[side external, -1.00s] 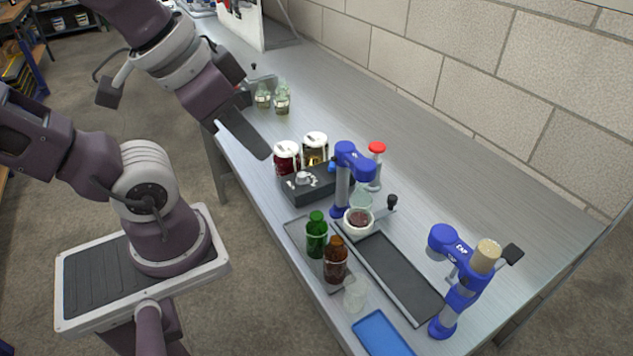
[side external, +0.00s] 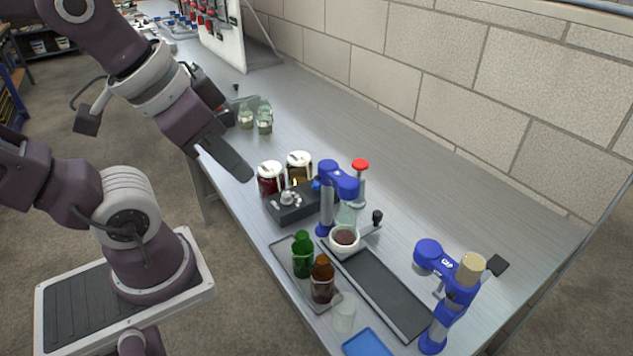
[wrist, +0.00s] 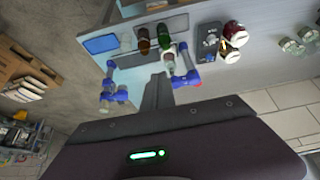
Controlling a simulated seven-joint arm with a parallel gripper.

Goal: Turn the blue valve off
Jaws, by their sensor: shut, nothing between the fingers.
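A small blue part (side external: 317,184), which looks like the blue valve, sits at the right end of a black block (side external: 296,212) on the bench. It is too small to tell its handle's position. A white knob (side external: 288,198) stands on the same block. The block also shows in the wrist view (wrist: 209,42). My gripper (side external: 243,173) is shut and empty, up and left of the block in the side view, apart from it. In the wrist view my gripper (wrist: 157,92) points toward the bench, and nothing is between its fingers.
Two white-lidded jars (side external: 270,180) (side external: 299,168) stand behind the block. A blue-headed stand (side external: 338,180) with a red-topped piece (side external: 360,166) is to its right. Green (side external: 302,256) and brown (side external: 322,282) bottles stand in front. The back bench surface (side external: 420,185) is clear.

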